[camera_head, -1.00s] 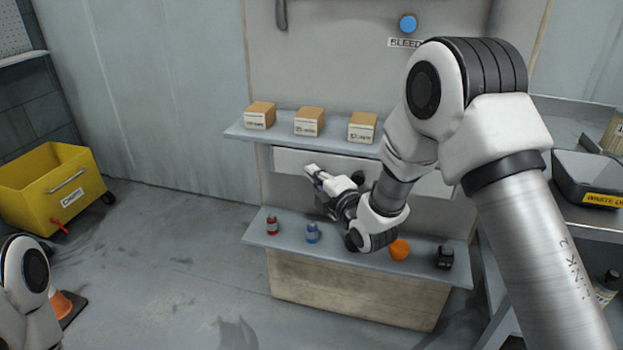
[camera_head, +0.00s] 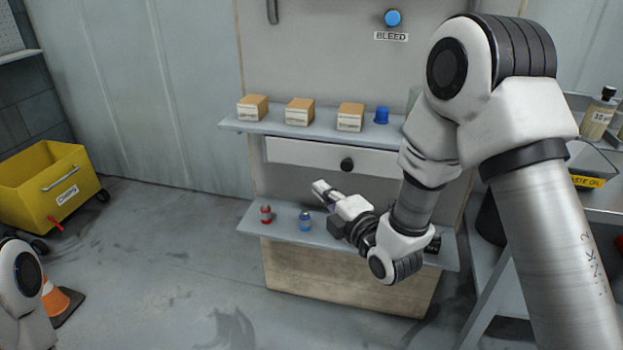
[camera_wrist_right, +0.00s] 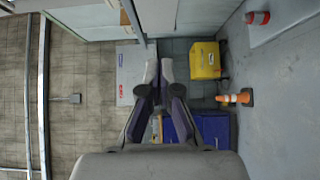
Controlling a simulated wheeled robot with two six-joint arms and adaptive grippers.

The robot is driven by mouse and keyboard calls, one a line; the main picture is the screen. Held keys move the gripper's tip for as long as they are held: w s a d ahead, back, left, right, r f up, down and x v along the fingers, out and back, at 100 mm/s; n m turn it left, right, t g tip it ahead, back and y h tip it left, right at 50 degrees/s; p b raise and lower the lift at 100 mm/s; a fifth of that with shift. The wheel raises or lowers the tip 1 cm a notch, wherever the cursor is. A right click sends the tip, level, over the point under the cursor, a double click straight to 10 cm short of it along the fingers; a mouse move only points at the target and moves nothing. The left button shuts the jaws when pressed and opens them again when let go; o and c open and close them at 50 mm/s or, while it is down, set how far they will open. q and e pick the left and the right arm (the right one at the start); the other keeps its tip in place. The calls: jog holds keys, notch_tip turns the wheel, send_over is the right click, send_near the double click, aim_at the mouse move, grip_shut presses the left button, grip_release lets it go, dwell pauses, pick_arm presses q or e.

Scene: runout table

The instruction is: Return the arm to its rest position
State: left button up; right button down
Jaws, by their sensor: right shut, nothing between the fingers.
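My right gripper (camera_head: 322,190) is shut with nothing in it. In the head view it hangs in the air in front of the cabinet, just left of and below the dark drawer knob (camera_head: 347,164), pointing up and to the left. The white drawer (camera_head: 300,153) looks shut. In the right wrist view the gripper's fingers (camera_wrist_right: 158,70) come together at their tips, with open floor and a yellow bin beyond. My left arm shows only as a white joint at the lower left of the head view; its gripper is out of frame.
Several boxes (camera_head: 299,112) and a blue cup (camera_head: 381,116) stand on the upper shelf. A red bottle (camera_head: 266,214) and a blue bottle (camera_head: 305,221) stand on the lower shelf (camera_head: 258,228). A yellow bin (camera_head: 45,182) and cone (camera_head: 56,300) are at left. Open floor lies between.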

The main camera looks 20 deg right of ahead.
jog(key=s+f+m+g+h, duration=0.1)
jog(key=s+f+m+g, duration=0.25)
jog(key=s+f, duration=0.55)
jog(key=s+d+f+m+g+h, duration=0.15)
jog(key=s+f+g, duration=0.3)
jog(key=f, duration=0.85)
jog(key=s+f+m+g, duration=0.3)
jog(key=s+f, duration=0.5)
jog(key=f, duration=0.3)
jog(key=s+d+f+m+g+h, duration=0.1)
jog(key=s+f+m+g, duration=0.15)
jog(key=s+m, duration=0.4)
jog(key=s+f+m+g, duration=0.1)
jog(key=s+m+g, duration=0.3)
jog(key=s+m, duration=0.25)
notch_tip(320, 180, up, 18)
jog(key=p, duration=1.8)
jog(key=shift+d, duration=0.2)
jog(key=shift+w+f, duration=0.1)
